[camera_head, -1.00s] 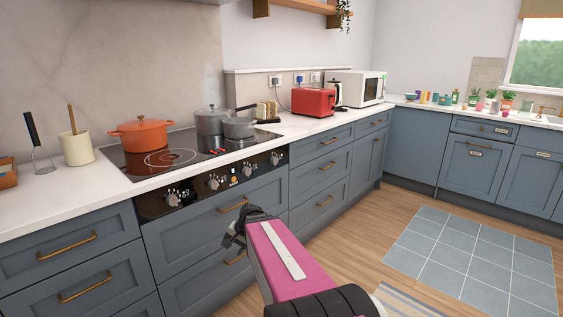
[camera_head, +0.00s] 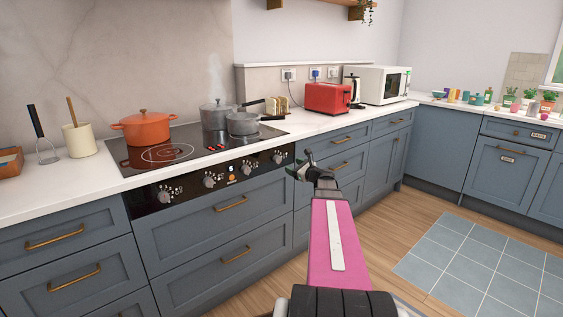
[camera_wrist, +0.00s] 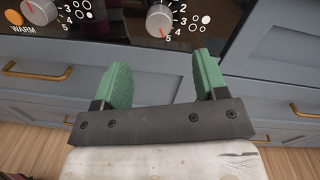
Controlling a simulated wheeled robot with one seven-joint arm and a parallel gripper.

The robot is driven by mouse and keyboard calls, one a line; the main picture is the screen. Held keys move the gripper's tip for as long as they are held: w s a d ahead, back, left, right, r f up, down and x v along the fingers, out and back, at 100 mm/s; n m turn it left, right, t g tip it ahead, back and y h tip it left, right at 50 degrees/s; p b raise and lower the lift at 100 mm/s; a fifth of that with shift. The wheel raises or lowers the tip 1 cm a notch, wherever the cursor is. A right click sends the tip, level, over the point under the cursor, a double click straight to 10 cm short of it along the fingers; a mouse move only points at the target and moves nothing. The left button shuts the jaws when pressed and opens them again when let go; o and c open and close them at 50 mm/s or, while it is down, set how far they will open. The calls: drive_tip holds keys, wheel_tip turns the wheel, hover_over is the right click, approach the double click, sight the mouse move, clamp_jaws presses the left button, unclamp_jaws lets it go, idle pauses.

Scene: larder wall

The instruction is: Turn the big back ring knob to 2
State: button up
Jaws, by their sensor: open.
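The black control panel (camera_head: 150,203) runs along the hob front with a row of silver knobs. The rightmost knob (camera_head: 278,157) also shows in the wrist view (camera_wrist: 160,20), with numbers 2 to 5 down its right side and a red mark low on it near the 5. Another knob (camera_wrist: 40,10) is at the wrist view's top left, beside an orange WARM light (camera_wrist: 14,16). Small circle diagrams sit by the knobs; I cannot tell which knob is the big back ring's. My gripper (camera_head: 312,168) is open and empty, its green fingers (camera_wrist: 163,82) below the rightmost knob and apart from it.
An orange pot (camera_head: 143,130) and two grey pans (camera_head: 242,124) stand on the black hob (camera_head: 165,152); steam rises at the rear pan. Blue drawers (camera_head: 230,215) with brass handles lie below the panel. A red toaster (camera_head: 327,97) stands on the worktop to the right.

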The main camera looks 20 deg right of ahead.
sight(279, 160)
drive_tip(key=x, duration=0.9)
drive_tip(key=shift+w+a, duration=0.2)
drive_tip(key=shift+w, duration=0.1)
drive_tip(key=shift+c, duration=0.3)
drive_tip(key=c, duration=0.9)
